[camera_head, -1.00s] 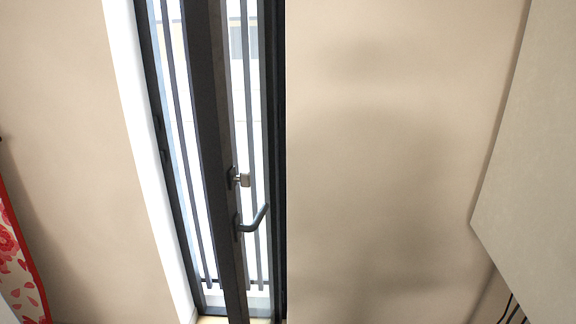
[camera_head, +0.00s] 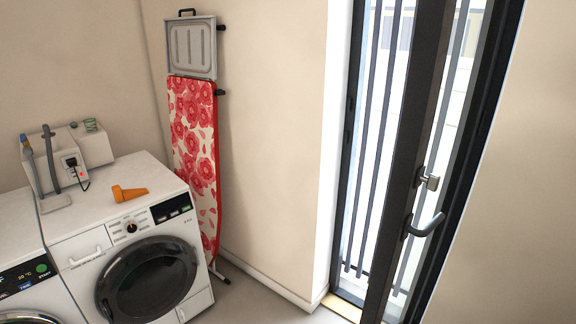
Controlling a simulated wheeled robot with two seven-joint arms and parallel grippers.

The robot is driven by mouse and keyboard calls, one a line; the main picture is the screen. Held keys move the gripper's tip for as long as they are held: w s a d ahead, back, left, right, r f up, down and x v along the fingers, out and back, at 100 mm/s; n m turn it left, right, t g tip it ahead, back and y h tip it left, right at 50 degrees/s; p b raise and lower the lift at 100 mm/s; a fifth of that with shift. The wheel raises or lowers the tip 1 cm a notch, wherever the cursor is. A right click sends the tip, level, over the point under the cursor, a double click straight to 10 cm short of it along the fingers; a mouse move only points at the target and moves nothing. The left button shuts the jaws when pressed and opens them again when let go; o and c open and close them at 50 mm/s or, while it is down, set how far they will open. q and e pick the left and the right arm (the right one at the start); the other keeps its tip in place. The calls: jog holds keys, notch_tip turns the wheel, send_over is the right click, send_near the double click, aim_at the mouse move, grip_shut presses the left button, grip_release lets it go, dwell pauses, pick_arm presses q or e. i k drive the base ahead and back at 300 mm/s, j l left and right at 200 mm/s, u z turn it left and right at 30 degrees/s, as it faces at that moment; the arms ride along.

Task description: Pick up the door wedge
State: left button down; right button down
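An orange door wedge (camera_head: 129,193) lies on the white top of a washing machine (camera_head: 160,215), near its front edge and left of the middle of the picture. It is small, with a thicker end to the left and a thinner end to the right. Nothing covers it. Neither of my grippers shows in the head view.
Left of the wedge stand a grey-white unit (camera_head: 92,146) with a plugged-in cord and a stand with upright tools (camera_head: 50,170). A second machine (camera_head: 28,275) adjoins at left. A folded ironing board (camera_head: 193,140) leans on the wall. A glazed door (camera_head: 415,170) stands ajar at right.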

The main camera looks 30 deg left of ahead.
aim_at(120, 196)
jog(key=j+u, duration=0.15)
jog(key=u, duration=1.85)
jog(key=i+l, duration=0.3)
jog(key=i, duration=0.15)
jog(key=i+l+u, duration=0.3)
jog(key=u, duration=0.2)
jog(key=i+l+u, duration=0.25)
jog(key=l+u, duration=0.25)
jog(key=j, duration=0.1)
